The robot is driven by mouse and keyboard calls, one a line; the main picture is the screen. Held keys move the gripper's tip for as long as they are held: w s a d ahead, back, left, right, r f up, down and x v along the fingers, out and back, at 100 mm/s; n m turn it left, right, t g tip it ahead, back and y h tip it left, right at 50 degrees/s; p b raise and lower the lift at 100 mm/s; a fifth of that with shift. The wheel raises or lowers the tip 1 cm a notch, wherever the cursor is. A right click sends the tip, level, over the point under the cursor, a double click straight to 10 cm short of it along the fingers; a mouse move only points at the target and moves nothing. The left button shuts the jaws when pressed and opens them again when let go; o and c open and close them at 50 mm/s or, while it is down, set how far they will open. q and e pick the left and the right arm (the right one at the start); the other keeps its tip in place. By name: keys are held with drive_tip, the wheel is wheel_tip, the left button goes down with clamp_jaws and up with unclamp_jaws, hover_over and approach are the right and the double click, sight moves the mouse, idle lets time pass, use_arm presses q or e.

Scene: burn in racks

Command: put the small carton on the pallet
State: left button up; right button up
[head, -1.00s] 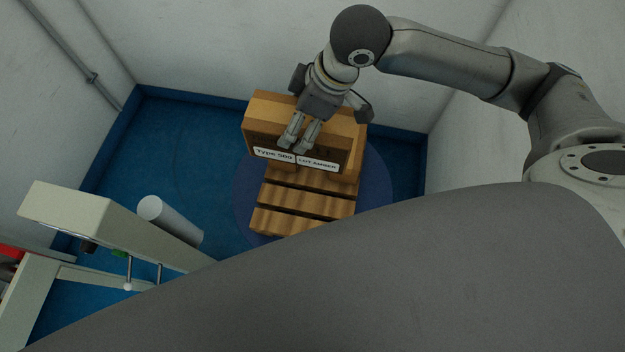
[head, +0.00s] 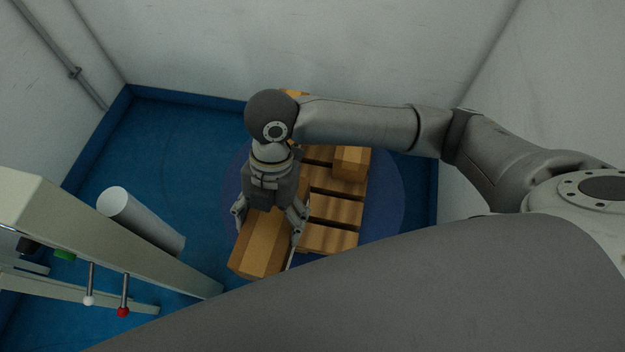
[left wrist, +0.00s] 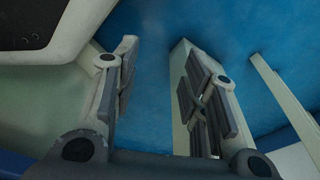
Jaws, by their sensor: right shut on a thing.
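In the head view my right gripper (head: 270,218) points down and is shut on a brown carton (head: 259,247). The carton is over the left side of the slatted wooden pallet (head: 332,208), turned at an angle; I cannot tell whether it touches the pallet. A white label edge shows on its right side. Another brown carton (head: 351,160) sits at the pallet's far right corner. My right arm hides the far left part of the pallet. My left gripper (left wrist: 160,85) shows only in the left wrist view, with its fingers apart and nothing between them.
A piece of brown box (head: 294,92) shows behind my right arm by the far wall. Blue floor (head: 190,150) is free left of the pallet. Walls enclose the far side and right.

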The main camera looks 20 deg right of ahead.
drive_tip(key=shift+s+a+f+n, duration=0.15)
drive_tip(key=shift+f+n, duration=0.15)
drive_tip(key=shift+f, duration=0.2)
drive_tip(key=w+d+f, duration=0.1)
drive_tip(key=w+d, duration=0.1)
drive_tip(key=w+d+f+b, duration=0.1)
drive_tip(key=w+d, duration=0.1)
drive_tip(key=w+d+f+b, duration=0.1)
drive_tip(key=w+d+f, duration=0.1)
drive_tip(key=shift+w+d, duration=0.15)
drive_tip(key=shift+d, duration=0.05)
use_arm(q)
drive_tip(key=w+r+b, duration=0.2)
drive_tip(key=w+r, duration=0.4)
drive_tip(key=r, duration=0.6)
drive_tip(key=shift+w+d+r+t, duration=0.15)
drive_tip(key=shift+d+t, duration=0.25)
use_arm(e)
drive_tip(key=w+d+f, duration=0.3)
drive_tip(key=f, duration=0.5)
drive_tip(key=shift+w+d+f, duration=0.2)
drive_tip(key=shift+w+f, duration=0.05)
drive_tip(key=shift+f, duration=0.1)
drive_tip(key=o, duration=1.6)
drive_tip(key=shift+f, duration=0.1)
drive_tip(key=shift+o, duration=0.2)
